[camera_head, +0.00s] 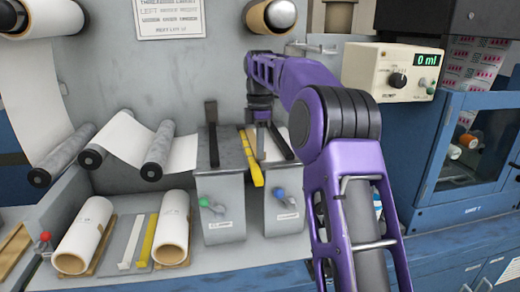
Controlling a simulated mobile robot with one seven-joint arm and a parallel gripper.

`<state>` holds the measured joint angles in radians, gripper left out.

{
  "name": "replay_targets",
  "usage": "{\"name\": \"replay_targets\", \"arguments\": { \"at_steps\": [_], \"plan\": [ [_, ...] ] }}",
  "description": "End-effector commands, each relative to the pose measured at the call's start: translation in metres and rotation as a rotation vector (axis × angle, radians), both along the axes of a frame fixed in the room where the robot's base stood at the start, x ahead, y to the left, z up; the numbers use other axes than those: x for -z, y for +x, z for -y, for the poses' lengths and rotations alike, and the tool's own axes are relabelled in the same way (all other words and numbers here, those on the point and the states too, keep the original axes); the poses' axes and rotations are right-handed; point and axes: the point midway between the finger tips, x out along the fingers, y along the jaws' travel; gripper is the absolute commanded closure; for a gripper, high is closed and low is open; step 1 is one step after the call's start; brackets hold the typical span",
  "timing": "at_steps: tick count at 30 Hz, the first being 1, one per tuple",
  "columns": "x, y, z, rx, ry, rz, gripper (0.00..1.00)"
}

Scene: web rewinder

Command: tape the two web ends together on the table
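The table is a grey two-part stand (220,188) with a dark bar (212,133) on its left and another dark bar (280,140) on its right. A yellow strip (251,158) lies along the gap between the parts. White web (128,138) runs over dark rollers at the left toward the table. A white web piece (271,147) shows on the right part; its end is partly hidden. My gripper (260,118) points down over the table just right of the yellow strip. Its fingers are too small and dark to tell whether they are open or touching anything.
Two white rolls (88,232) (172,225) flank white and yellow strips (150,240) at lower left. A beige meter (392,70) reading "0 ml" and a blue cabinet (470,150) stand at the right.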

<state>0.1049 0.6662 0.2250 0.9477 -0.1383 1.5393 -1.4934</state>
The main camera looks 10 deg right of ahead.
Motion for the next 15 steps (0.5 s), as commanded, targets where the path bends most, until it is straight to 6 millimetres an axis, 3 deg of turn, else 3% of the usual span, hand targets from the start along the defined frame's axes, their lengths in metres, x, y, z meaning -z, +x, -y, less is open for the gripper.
{"name": "replay_targets", "arguments": {
  "at_steps": [15],
  "plan": [
    [0.0047,-0.0002,0.0,0.0,0.0,-0.001,1.0]
  ]
}}
